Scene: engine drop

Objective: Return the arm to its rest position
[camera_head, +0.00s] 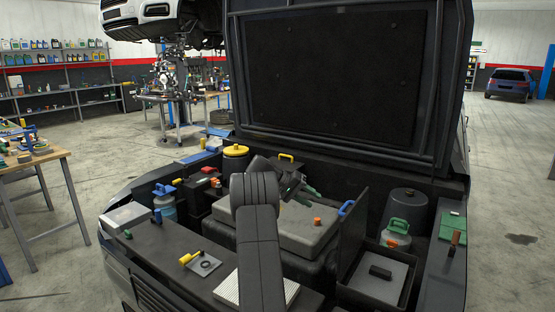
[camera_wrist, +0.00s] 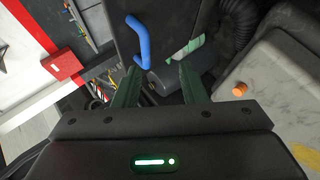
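My arm reaches from the bottom middle of the head view into the open engine bay. My gripper (camera_head: 306,193) is over the pale grey engine cover (camera_head: 310,240), and its green fingers point right. In the wrist view the two green fingers of my gripper (camera_wrist: 160,80) stand well apart, with nothing held between them. A dark, rounded part shows beyond the fingertips, with a blue handle (camera_wrist: 140,40) near the left finger. An orange cap (camera_wrist: 239,90) is to the right of the fingers. My arm hides part of the bay.
The raised hood (camera_head: 335,80) stands behind the bay. A dark upright panel with a blue handle (camera_head: 346,208) is right of the engine cover. A green-capped reservoir (camera_head: 397,232), a yellow cap (camera_head: 236,151) and a blue-capped bottle (camera_head: 164,205) surround it. A workbench (camera_head: 35,158) stands left.

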